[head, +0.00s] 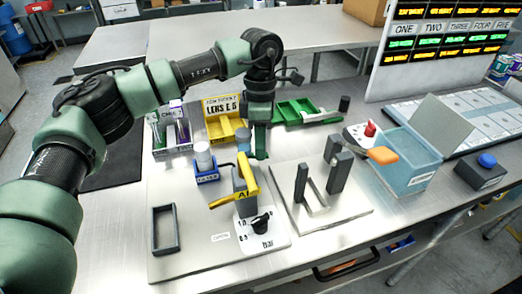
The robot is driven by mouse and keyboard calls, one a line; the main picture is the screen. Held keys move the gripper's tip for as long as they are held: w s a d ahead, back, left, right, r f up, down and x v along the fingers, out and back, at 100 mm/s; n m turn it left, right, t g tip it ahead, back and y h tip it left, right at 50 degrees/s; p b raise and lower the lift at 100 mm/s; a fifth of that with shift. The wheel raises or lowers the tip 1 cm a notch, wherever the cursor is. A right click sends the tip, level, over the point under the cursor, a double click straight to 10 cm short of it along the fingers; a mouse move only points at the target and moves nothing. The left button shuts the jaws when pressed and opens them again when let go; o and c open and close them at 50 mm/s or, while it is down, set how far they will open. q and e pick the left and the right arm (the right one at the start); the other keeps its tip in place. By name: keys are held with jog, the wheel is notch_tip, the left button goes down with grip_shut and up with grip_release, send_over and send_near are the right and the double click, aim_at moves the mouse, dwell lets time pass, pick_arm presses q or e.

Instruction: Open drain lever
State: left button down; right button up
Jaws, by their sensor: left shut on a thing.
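A yellow lever (246,176) with an "A1" label stands on a grey block on a white plate with a black knob (260,223) marked "bar". Part of the yellow piece runs down to the left. My left gripper (253,152) points down at the lever's upper end and is shut on it; the contact itself is largely hidden. An orange paddle (382,156) juts out beside a transparent blue tank (408,172), well to the right of my gripper. No label tells which handle is the drain one. My right gripper is not in view.
A grey frame (165,230) and a blue holder with a white bottle (204,157) are to the left. A grey stand with two posts (336,172) is to the right. A blue button box (481,171) is far right.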

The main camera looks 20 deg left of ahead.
pick_arm(q)
jog(key=shift+w+a+r+n, duration=0.1)
jog(key=shift+w+a+n, duration=0.15)
jog(key=shift+n, duration=0.65)
jog(key=shift+w, duration=0.1)
jog(key=c, duration=1.5)
grip_release()
jog(key=r, duration=0.5)
jog(key=w+r+b, duration=0.1)
jog(key=r, duration=0.1)
jog(key=shift+a+r, duration=0.25)
jog(key=shift+r, duration=0.1)
